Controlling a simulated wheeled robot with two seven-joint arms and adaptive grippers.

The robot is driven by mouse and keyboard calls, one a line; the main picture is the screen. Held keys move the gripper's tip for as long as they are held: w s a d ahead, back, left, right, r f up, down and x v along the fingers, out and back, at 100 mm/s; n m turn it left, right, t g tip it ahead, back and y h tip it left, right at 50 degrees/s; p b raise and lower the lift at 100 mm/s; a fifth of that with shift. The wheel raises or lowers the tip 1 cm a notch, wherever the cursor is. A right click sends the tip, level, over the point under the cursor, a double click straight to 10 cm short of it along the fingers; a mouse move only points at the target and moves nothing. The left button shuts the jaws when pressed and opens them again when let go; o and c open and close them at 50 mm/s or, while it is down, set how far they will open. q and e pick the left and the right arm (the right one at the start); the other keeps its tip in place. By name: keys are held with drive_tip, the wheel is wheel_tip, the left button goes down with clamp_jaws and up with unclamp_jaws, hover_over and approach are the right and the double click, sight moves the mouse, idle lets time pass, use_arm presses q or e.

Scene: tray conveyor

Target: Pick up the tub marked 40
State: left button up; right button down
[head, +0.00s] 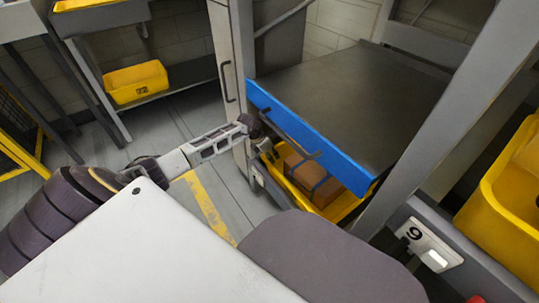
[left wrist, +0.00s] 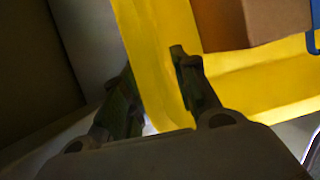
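A yellow tub (head: 339,211) sits low under the blue-edged conveyor top in the head view, with a brown box inside. No number shows on it. My left gripper (head: 261,146) is at its left end. In the left wrist view, the fingers (left wrist: 153,75) straddle the wall of the yellow tub (left wrist: 262,80), one on each side. I cannot tell if they press on it. Another yellow tub (head: 136,82) stands on a shelf at upper left; its dark mark is too small to read. My right gripper is not in view.
The blue edge (head: 310,139) of the grey conveyor top overhangs the tub. A grey post (head: 229,70) stands left of it and a slanted post at right. Floor is clear at left.

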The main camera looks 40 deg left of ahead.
use_arm(q)
clamp_jaws()
idle(0.3)
drive_tip(key=shift+w+r, duration=0.15)
drive_tip(key=shift+r+p, duration=0.25)
drive_tip(key=shift+p, duration=0.15)
idle(0.3)
drive_tip(key=shift+r+p, duration=1.7)
drive_tip(key=shift+r, duration=0.55)
idle(1.0)
